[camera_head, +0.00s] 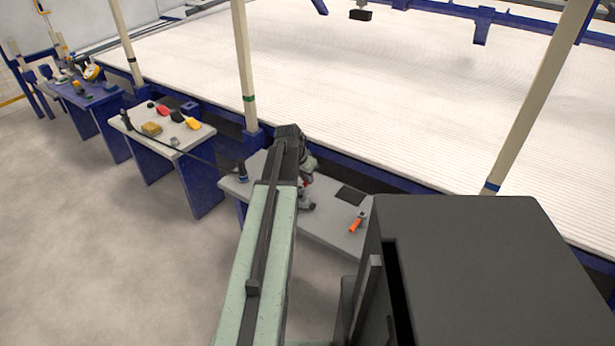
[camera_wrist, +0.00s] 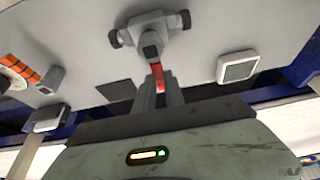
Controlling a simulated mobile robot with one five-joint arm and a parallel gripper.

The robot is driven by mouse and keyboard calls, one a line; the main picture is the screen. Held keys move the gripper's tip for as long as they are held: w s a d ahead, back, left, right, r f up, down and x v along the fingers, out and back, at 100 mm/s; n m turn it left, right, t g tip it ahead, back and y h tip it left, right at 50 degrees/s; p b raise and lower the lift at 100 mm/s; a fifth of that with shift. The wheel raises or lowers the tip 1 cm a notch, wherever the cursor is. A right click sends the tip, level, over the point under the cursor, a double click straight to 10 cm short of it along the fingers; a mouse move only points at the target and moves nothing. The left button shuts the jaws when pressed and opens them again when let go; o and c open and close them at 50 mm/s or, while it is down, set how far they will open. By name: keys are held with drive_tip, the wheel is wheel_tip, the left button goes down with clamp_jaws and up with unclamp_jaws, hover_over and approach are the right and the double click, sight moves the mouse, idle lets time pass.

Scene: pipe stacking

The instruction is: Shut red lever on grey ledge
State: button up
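The grey ledge (camera_head: 325,233) is a light grey bench top in front of me. A grey valve fitting with dark knobs (camera_wrist: 150,36) stands on it; it also shows in the head view (camera_head: 306,203), partly behind my arm. Its red lever (camera_wrist: 158,76) sticks out from the fitting toward my wrist. A bit of red lever also shows in the head view (camera_head: 304,183). My gripper (camera_wrist: 160,92) is right at the lever, its two grey fingers on either side of the red part. I cannot tell whether the fingers touch or grip it.
An orange-handled tool (camera_head: 356,223) and a dark square plate (camera_head: 351,195) lie right of the fitting. A white square device (camera_wrist: 237,67) sits on the ledge. Another bench (camera_head: 165,130) with small items stands left. A post (camera_head: 243,65) rises behind the ledge.

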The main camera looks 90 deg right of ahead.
sight(303, 185)
drive_tip(key=o, duration=0.4)
drive_tip(key=shift+s+d, duration=0.1)
drive_tip(key=shift+s, duration=0.2)
drive_tip(key=shift+w, duration=0.1)
drive_tip(key=p+v, duration=0.7)
drive_tip(key=v, duration=0.1)
drive_tip(key=shift+f, duration=0.1)
